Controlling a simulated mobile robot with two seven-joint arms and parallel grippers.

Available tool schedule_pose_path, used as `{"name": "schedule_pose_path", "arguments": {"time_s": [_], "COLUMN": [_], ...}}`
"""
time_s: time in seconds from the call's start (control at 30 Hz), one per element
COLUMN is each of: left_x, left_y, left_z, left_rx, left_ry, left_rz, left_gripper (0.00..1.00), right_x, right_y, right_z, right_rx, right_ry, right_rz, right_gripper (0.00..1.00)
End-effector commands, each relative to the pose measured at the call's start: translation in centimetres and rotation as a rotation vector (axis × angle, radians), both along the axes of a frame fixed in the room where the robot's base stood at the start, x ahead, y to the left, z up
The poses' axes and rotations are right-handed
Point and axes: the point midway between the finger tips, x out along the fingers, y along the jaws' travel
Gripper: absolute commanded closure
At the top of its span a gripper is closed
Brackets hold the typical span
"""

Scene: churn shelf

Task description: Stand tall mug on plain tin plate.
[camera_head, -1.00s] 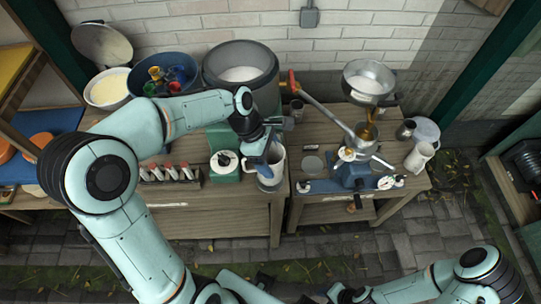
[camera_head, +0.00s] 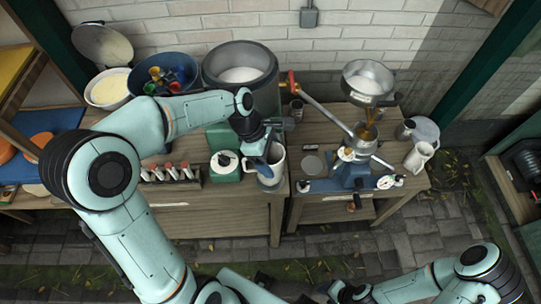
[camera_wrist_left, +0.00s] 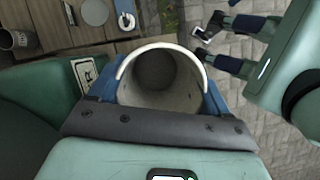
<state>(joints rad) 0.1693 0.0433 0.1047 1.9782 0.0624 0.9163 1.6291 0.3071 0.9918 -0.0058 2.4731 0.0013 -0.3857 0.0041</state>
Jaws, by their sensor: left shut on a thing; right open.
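The tall mug is pale grey with a white rim; it shows in the head view (camera_head: 271,174) at the front right corner of the left bench. My left gripper (camera_head: 265,160) is shut on it, with a blue finger on either side of the mug in the left wrist view (camera_wrist_left: 160,88). The mug looks upright and empty; its base is hidden, so I cannot tell whether it touches the bench. A plain grey disc, apparently the tin plate (camera_head: 312,163), lies bare on the right bench, right of the mug. My right gripper (camera_head: 340,292) is open and empty, low in front of the benches.
A blue-based device with a funnel (camera_head: 354,175) stands just right of the plate. A white jug (camera_head: 419,156) is at the far right. A green-based device (camera_head: 225,167) and a rack of small bottles (camera_head: 170,174) stand left of the mug. A gap separates the benches.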

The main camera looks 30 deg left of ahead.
Motion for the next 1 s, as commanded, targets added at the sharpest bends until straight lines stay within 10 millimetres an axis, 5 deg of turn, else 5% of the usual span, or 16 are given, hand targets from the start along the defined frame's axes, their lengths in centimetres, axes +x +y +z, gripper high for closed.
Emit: {"name": "schedule_pose_path", "arguments": {"time_s": [1.0], "left_x": [-0.01], "left_y": [-0.03], "left_z": [-0.79], "left_rx": [0.000], "left_ry": [0.000], "left_rz": [0.000], "left_gripper": [0.60], "right_x": [-0.22], "right_y": [0.00], "right_z": [-0.32], "right_rx": [0.000], "right_ry": [0.002], "right_rz": [0.000], "right_gripper": [0.57]}}
